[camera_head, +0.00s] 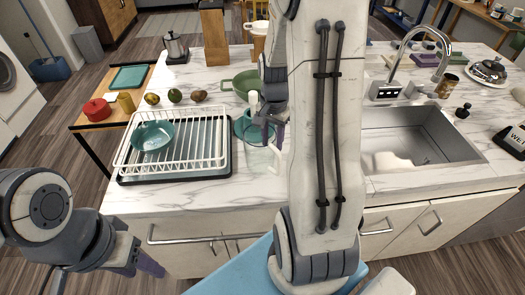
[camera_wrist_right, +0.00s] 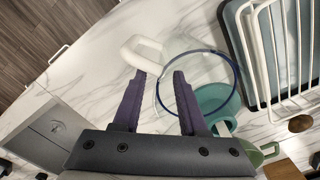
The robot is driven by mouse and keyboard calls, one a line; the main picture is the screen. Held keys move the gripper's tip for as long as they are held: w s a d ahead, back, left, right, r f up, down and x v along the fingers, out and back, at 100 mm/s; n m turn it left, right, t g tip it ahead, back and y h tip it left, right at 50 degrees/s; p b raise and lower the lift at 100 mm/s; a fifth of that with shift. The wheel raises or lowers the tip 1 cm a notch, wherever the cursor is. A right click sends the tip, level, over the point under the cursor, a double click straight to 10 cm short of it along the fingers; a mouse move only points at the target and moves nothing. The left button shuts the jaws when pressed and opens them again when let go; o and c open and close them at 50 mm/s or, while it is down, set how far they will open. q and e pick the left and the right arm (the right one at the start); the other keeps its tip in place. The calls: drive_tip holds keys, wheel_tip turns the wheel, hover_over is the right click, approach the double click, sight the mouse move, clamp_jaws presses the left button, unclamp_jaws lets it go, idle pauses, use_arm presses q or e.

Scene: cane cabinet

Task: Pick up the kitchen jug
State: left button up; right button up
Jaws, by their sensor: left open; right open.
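The kitchen jug looks like a clear vessel (camera_head: 258,160) with a white handle, on the marble counter right of the dish rack. In the right wrist view its round dark-blue rim (camera_wrist_right: 236,75) and white handle (camera_wrist_right: 143,52) show just beyond my fingertips. My right gripper (camera_head: 272,132) is open above the jug, and it also shows in the right wrist view (camera_wrist_right: 159,80). The handle lies beyond the gap between its fingers; I cannot tell if they touch it. My arm hides part of the jug's surroundings in the head view. My left gripper (camera_head: 148,266) is open and empty, low in front of the cabinet.
A white dish rack (camera_head: 205,165) with a teal bowl (camera_head: 152,136) stands left of the jug. A green pan (camera_head: 240,84) and a teal dish (camera_wrist_right: 213,100) are close behind the jug. The sink (camera_head: 420,135) is to the right. Counter in front of the jug is clear.

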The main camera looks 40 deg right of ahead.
sight(272, 152)
drive_tip(key=shift+f, duration=1.6)
clamp_jaws()
drive_tip(key=shift+s, duration=0.2)
